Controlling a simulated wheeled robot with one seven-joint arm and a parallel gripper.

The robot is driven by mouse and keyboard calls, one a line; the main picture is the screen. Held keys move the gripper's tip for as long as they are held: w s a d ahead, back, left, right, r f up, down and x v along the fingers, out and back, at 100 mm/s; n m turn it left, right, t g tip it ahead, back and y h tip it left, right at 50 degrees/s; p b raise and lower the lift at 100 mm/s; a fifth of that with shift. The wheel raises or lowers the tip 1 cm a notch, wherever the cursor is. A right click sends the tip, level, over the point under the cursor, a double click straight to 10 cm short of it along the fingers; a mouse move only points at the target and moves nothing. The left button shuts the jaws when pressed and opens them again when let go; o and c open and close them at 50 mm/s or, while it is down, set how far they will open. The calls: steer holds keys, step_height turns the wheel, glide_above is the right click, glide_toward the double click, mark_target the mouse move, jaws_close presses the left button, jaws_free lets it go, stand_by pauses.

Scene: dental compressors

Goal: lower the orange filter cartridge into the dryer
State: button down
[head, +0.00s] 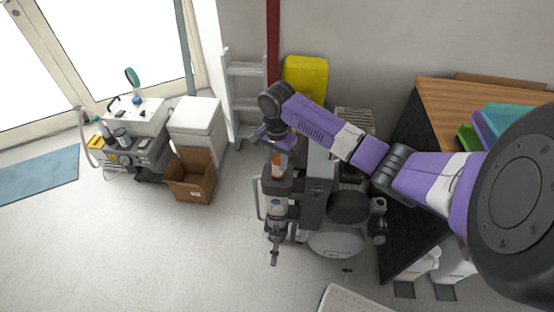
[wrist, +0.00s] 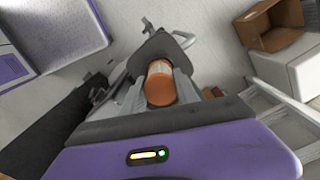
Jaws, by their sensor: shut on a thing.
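The orange filter cartridge (wrist: 159,88) sits between the two fingers of my gripper (wrist: 158,98) in the wrist view. It has an orange end and a pale band. In the head view the orange cartridge (head: 279,160) hangs upright under my gripper (head: 279,150), which is shut on it. Just below it stands the dryer (head: 277,190), a dark column with a pale labelled body, at the left side of the compressor (head: 340,210). In the wrist view the dryer's dark top (wrist: 168,45) shows beyond the cartridge. Whether the cartridge's lower end is inside the dryer I cannot tell.
A wooden-topped cabinet (head: 420,120) stands right of the compressor. A grey ladder (head: 245,90) and a yellow container (head: 305,76) are behind. An open cardboard box (head: 191,178) and a white cooler (head: 195,120) stand left. The floor (head: 140,250) at front left is clear.

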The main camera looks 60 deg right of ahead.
steer(key=shift+f+b, duration=0.5)
steer(key=shift+f, duration=1.25)
steer(key=shift+r+p, duration=0.8)
steer(key=shift+p, duration=0.5)
steer(key=shift+f, duration=0.2)
steer(key=shift+f, duration=0.55)
steer(key=c, duration=0.8)
jaws_free()
steer(key=shift+c, duration=0.2)
steer(key=shift+r, duration=3.9)
